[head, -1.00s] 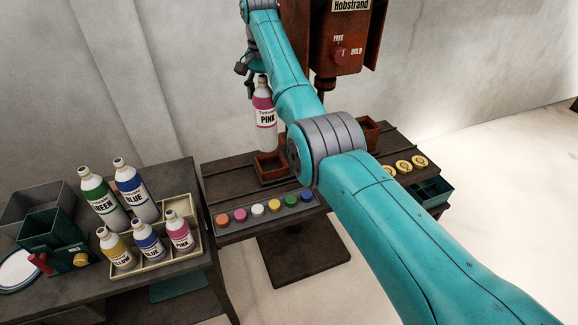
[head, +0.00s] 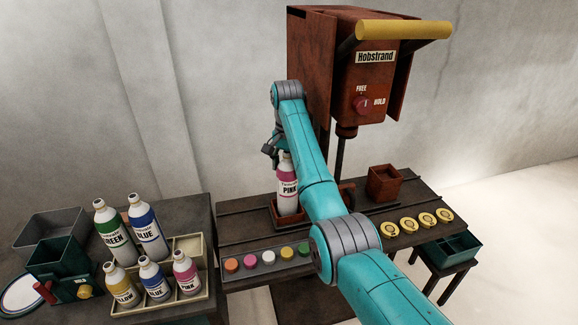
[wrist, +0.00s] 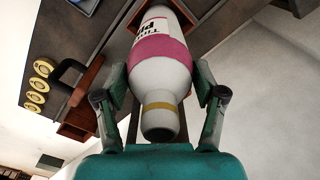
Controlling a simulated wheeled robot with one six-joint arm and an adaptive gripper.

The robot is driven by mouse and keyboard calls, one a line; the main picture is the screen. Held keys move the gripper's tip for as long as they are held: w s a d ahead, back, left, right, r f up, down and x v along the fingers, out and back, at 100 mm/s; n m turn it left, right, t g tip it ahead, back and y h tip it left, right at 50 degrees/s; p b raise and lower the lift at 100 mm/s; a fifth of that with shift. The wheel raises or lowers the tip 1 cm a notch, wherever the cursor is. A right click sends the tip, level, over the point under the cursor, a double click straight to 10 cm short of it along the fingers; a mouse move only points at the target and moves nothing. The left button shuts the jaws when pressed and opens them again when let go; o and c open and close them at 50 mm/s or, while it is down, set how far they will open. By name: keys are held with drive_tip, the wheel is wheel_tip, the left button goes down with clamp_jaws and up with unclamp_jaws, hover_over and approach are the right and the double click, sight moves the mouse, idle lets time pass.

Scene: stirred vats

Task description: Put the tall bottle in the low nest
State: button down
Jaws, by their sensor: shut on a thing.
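The tall pink-labelled white bottle (head: 287,192) is upright in my gripper (head: 277,153), which is shut on it near the top. In the wrist view the bottle (wrist: 162,75) runs between the two fingers of my gripper (wrist: 161,98). The low nest (head: 283,223), a shallow rust-coloured tray, lies on the dark bench under the machine. The bottle's lower end is at this nest, behind its front wall. I cannot tell whether the base touches the nest floor. My arm hides the nest's right part.
A taller rust box (head: 384,184) stands to the right. A row of coloured caps (head: 268,259) and several yellow discs (head: 408,224) lie along the bench front. The left table holds a cream rack (head: 190,270) with bottles. The Hobstrand machine (head: 340,70) rises behind.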

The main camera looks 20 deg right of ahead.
drive_tip(key=shift+f, duration=0.2)
drive_tip(key=shift+c, duration=0.5)
unclamp_jaws()
